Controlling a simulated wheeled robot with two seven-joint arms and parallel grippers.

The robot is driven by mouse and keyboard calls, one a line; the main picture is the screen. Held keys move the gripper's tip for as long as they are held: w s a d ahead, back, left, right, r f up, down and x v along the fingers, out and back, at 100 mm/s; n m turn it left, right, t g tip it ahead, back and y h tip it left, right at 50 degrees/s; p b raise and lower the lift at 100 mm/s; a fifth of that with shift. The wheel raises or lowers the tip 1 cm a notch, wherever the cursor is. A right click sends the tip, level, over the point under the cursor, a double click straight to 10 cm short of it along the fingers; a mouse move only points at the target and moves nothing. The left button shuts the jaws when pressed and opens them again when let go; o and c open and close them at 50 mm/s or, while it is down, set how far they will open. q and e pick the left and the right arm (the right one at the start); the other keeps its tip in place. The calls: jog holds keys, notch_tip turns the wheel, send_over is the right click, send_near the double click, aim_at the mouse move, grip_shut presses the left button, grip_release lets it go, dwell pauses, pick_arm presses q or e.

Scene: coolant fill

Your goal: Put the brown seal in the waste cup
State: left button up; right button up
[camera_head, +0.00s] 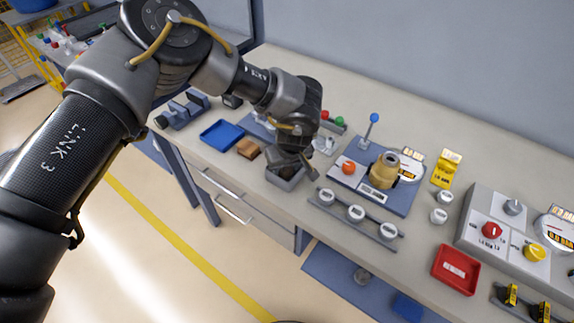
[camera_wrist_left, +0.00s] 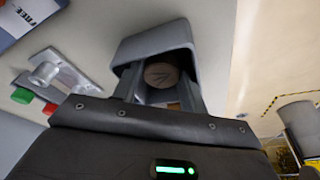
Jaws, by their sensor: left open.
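The grey, square-sided waste cup (camera_head: 287,182) stands near the front edge of the bench, and it also shows in the wrist view (camera_wrist_left: 150,43). The brown seal (camera_wrist_left: 161,75) is a round disc with dark marks on its face. In the wrist view it appears within the cup's opening, between my fingers; I cannot tell whether it touches the cup's floor. My left gripper (camera_head: 290,165) is over the cup, fingers pointing down into it. In the wrist view the left gripper (camera_wrist_left: 161,92) is open, with a finger on each side of the seal. My right gripper is not in view.
A brown block (camera_head: 249,149) and a blue tray (camera_head: 222,135) lie left of the cup. A rack of white caps (camera_head: 356,214) and a plate with a brass-coloured canister (camera_head: 383,169) stand to the right. A red tray (camera_head: 456,270) lies near the front edge.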

pick_arm(q)
jog(key=shift+a, duration=0.1)
jog(key=shift+r, duration=0.55)
jog(key=b+v, duration=0.2)
jog(key=v, duration=0.9)
jog(key=shift+s+r, duration=0.1)
jog(key=shift+s, duration=0.05)
